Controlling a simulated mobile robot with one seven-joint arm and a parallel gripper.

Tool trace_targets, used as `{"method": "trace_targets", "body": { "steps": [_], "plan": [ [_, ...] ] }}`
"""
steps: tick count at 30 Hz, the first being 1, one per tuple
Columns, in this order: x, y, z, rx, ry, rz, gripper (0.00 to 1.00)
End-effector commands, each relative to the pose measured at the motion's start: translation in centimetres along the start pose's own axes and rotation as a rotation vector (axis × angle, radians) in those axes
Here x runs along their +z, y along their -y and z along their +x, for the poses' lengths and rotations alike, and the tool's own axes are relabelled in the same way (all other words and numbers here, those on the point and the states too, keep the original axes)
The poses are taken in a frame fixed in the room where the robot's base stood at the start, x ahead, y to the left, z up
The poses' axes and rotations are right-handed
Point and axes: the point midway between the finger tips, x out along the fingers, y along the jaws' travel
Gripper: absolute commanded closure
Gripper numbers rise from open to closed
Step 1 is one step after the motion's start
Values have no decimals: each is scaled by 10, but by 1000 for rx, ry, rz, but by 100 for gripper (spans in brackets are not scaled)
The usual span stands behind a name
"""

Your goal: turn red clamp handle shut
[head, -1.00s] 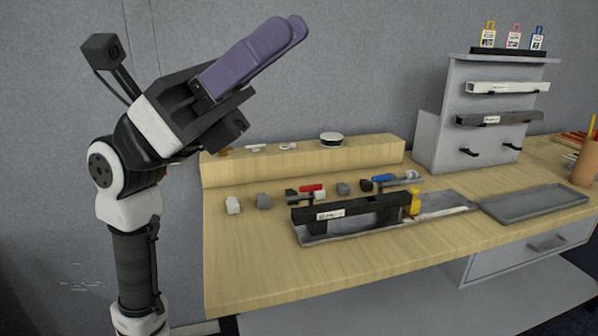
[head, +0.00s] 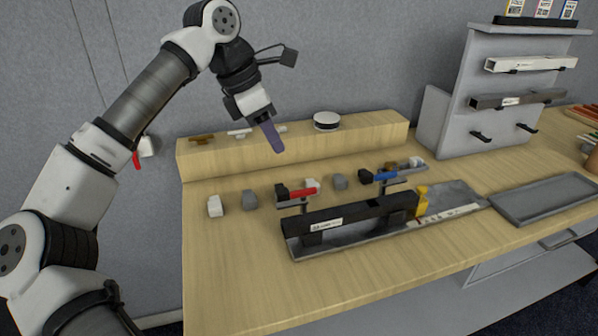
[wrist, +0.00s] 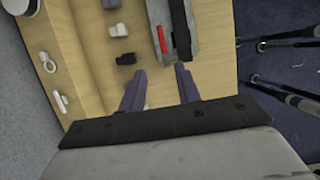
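The red clamp handle (head: 303,192) lies roughly level behind the long black bar (head: 345,217), towards its left end. In the wrist view a red handle (wrist: 162,38) shows just beyond my fingertips. My gripper (head: 275,146) points down above the table, behind and a little left of the red handle, and apart from it. In the wrist view its two purple fingers (wrist: 160,70) are spread with nothing between them. In the head view the fingers overlap. A blue clamp handle (head: 386,176) sits farther right behind the bar.
White (head: 214,206) and grey (head: 250,200) blocks stand left of the red clamp. A raised wooden shelf (head: 230,158) with a round white container (head: 326,121) runs behind. A grey tray (head: 545,199) and a rack (head: 455,105) are at right. The table's front left is clear.

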Motion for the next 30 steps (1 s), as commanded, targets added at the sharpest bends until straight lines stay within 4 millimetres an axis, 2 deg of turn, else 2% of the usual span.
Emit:
{"method": "trace_targets", "body": {
  "steps": [5,18,24,30],
  "plan": [
    [0,1,21,-3,1,2,67],
    [2,1,109,-4,3,2,67],
    [1,1,130,-2,3,2,67],
    [1,1,136,-1,3,1,67]
  ]
}}
